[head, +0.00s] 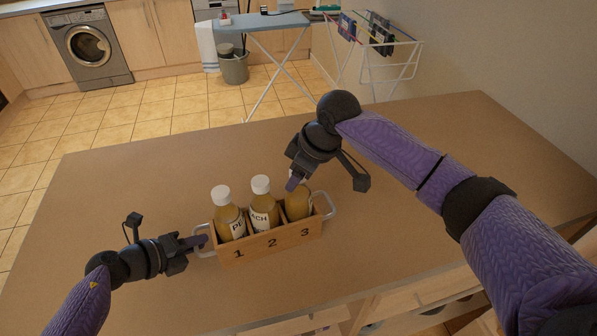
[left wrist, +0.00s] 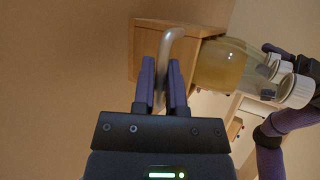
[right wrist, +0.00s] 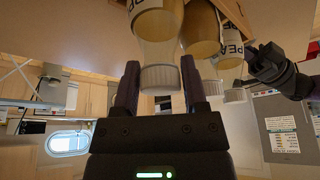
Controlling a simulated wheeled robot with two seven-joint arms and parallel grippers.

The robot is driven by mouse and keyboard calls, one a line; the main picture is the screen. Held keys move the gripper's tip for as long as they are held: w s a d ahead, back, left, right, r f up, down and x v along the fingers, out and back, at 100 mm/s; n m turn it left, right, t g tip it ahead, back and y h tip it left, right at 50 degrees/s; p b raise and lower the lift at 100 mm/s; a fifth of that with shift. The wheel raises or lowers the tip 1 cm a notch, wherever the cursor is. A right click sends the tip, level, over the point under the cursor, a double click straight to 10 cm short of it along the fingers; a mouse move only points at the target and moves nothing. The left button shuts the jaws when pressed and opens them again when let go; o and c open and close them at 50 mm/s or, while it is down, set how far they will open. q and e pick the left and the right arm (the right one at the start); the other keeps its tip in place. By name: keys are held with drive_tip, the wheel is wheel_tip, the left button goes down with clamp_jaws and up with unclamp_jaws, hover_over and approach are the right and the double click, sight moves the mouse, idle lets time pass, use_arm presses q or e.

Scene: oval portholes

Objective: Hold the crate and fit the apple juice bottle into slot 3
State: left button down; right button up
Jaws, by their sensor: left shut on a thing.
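The wooden crate (head: 270,246) stands on the table, with slots marked 1, 2 and 3. My left gripper (head: 202,241) is shut on the crate's left metal handle (left wrist: 170,48). A bottle (head: 298,206) of yellow-brown juice stands in slot 3; its label cannot be read in full. My right gripper (head: 293,183) is open at the top of this bottle, its fingers either side of the white cap (right wrist: 161,78). The gripper hides the cap in the head view. White-capped bottles stand in slot 1 (head: 228,218) and slot 2 (head: 263,208); the second label ends in "ACH".
The brown table (head: 130,190) is clear around the crate. The crate's right handle (head: 328,206) is free, below my right arm. An ironing board (head: 265,22), a drying rack (head: 390,60), a bin (head: 234,68) and a washing machine (head: 90,48) stand beyond the table.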

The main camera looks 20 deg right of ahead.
drive_tip(key=o, duration=0.4)
drive_tip(key=shift+c, duration=0.2)
drive_tip(key=v, duration=1.2)
use_arm(q)
drive_tip(key=c, duration=0.6)
unclamp_jaws()
drive_tip(key=shift+a, duration=0.1)
